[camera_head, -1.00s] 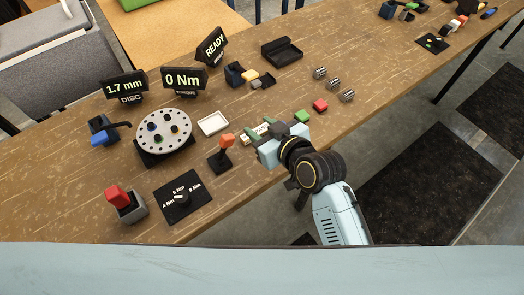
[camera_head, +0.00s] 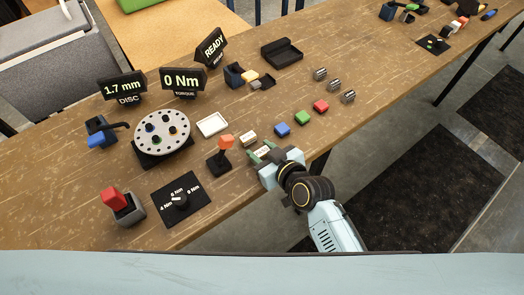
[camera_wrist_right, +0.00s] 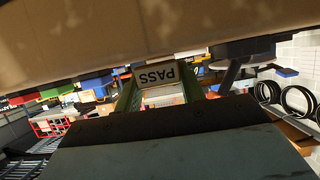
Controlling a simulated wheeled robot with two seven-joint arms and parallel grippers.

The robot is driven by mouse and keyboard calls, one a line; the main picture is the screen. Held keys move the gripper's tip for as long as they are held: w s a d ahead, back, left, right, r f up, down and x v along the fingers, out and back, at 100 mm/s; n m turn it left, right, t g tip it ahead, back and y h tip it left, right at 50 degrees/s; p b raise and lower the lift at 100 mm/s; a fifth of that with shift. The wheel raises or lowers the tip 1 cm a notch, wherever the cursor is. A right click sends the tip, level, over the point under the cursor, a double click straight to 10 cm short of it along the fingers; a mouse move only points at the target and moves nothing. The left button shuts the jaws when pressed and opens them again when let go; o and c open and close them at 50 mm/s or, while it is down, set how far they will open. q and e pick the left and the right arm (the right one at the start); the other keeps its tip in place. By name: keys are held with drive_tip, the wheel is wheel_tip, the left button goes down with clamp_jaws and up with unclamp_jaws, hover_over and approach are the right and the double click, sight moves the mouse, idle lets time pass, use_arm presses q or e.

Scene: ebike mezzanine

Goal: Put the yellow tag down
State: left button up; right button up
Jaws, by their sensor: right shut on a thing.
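My right gripper (camera_head: 263,154) is shut on a pale tag marked PASS (camera_wrist_right: 168,75), taken to be the yellow tag. It is held between the two green fingers, near the front edge of the wooden table (camera_head: 215,215). In the wrist view the lettering is upside down. A small cream block (camera_head: 248,138) lies on the table just beyond the fingers. I cannot tell whether the held tag touches the table. My left gripper is not in view.
Blue (camera_head: 282,130), green (camera_head: 302,117) and red (camera_head: 320,106) blocks lie in a row to the right. The perforated disc (camera_head: 163,131) stands farther left.

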drive_tip(key=shift+f, duration=0.2)
drive_tip(key=shift+f, duration=0.15)
drive_tip(key=o, duration=0.9)
drive_tip(key=shift+o, duration=0.2)
drive_tip(key=shift+b, duration=0.45)
drive_tip(key=p+v, duration=0.1)
drive_tip(key=v, duration=1.2)
drive_tip(key=shift+s, duration=0.3)
drive_tip(key=shift+a, duration=0.15)
